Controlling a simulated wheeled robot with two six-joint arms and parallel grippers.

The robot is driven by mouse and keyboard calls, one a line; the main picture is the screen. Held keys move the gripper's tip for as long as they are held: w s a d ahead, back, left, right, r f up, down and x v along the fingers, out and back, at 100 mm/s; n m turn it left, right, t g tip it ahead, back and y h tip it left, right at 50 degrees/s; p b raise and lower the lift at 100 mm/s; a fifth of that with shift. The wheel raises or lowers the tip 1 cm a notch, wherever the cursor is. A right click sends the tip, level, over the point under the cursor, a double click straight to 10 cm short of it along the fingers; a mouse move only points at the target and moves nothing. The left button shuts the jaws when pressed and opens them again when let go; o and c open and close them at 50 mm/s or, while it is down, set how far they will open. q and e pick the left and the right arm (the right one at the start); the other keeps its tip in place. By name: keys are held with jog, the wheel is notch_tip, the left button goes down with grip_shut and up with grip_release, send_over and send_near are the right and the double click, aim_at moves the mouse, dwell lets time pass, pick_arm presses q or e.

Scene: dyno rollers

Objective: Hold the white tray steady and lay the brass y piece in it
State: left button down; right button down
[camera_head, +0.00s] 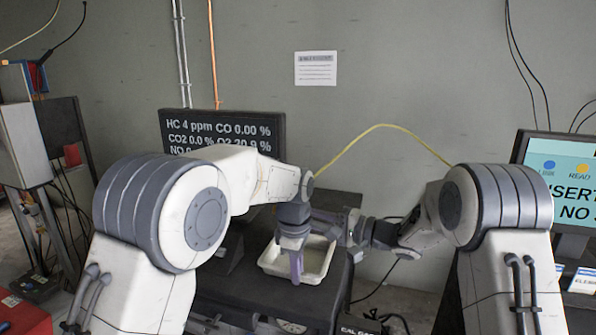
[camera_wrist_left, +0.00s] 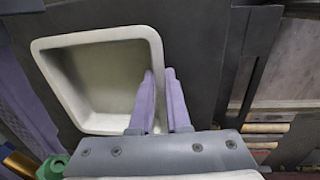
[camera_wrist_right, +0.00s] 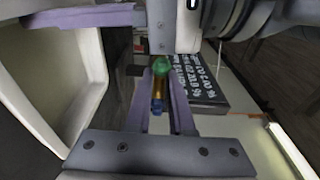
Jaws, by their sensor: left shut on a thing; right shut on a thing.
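The white tray (camera_head: 317,262) sits on a black cart top (camera_head: 238,290). My left gripper (camera_head: 293,268) is shut on the tray's near rim. In the left wrist view its fingers (camera_wrist_left: 160,98) straddle one wall of the tray (camera_wrist_left: 88,37), and the visible tray floor is bare. My right gripper (camera_wrist_right: 158,98) is shut on the brass y piece (camera_wrist_right: 158,88), which has a green end and a blue end. The piece is beside the tray, outside its rim in the right wrist view, and also shows at the left wrist view's lower left corner (camera_wrist_left: 20,164). The head view hides it behind the arms.
A gas readout screen (camera_head: 222,130) stands behind the cart, and another screen (camera_head: 562,178) stands at the right. A yellow hose (camera_head: 385,126) arches behind the arms. A red box (camera_head: 22,315) is at lower left.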

pick_arm(q)
jog(key=c, duration=0.8)
grip_release()
